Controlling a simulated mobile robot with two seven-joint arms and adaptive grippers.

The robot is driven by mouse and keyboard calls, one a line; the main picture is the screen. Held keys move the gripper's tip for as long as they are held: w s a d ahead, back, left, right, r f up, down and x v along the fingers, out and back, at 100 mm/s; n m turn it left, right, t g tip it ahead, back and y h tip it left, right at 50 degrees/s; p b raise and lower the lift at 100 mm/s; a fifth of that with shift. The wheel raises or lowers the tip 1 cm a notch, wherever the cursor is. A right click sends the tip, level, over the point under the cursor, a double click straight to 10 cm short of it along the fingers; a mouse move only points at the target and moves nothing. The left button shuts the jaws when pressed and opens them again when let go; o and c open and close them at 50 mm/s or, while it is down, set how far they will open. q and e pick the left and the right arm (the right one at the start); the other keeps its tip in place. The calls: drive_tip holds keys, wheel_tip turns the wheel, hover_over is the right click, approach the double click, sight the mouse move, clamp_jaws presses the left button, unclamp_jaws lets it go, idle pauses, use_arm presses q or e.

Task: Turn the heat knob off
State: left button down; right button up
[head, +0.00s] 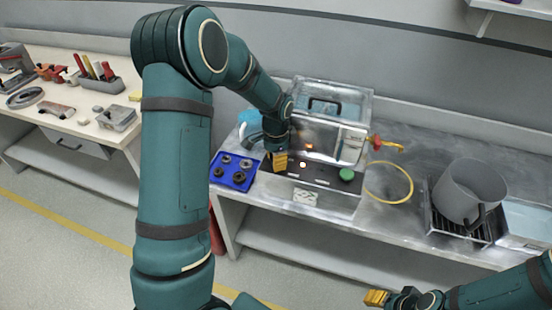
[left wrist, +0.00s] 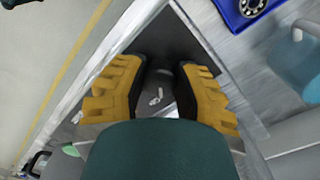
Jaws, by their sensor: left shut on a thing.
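A box-shaped oven with clear sides (head: 328,118) stands on the metal bench, with a dark control panel (head: 325,176) along its lower front. My left gripper (head: 280,162) is at the left end of this panel. In the left wrist view its yellow fingers (left wrist: 160,95) are shut on the dark heat knob (left wrist: 158,82), one finger on each side. A small white mark shows on the knob's face. The fingers hide the knob in the head view. A small lamp (head: 303,165) on the panel glows. My right gripper (head: 376,298) is low at the bottom right, away from the oven, its opening unclear.
A green button (head: 347,175) sits at the panel's right. A blue tray with dark rings (head: 233,171) lies left of the oven. A yellow ring (head: 410,188) and a grey pot (head: 470,190) on a burner are to the right. A tool bench (head: 75,125) stands far left.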

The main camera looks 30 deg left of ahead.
use_arm(q)
drive_tip(key=n+p, duration=0.1)
drive_tip(key=n, duration=0.5)
drive_tip(key=n+p, duration=0.1)
drive_tip(key=n, duration=0.4)
drive_tip(key=shift+s, duration=0.1)
drive_tip(key=shift+d+n, duration=0.1)
drive_tip(key=shift+n, duration=0.3)
drive_tip(key=shift+f, duration=0.1)
drive_tip(key=c, duration=0.6)
unclamp_jaws()
drive_tip(key=shift+c, duration=0.2)
wheel_tip(320, 180, up, 12)
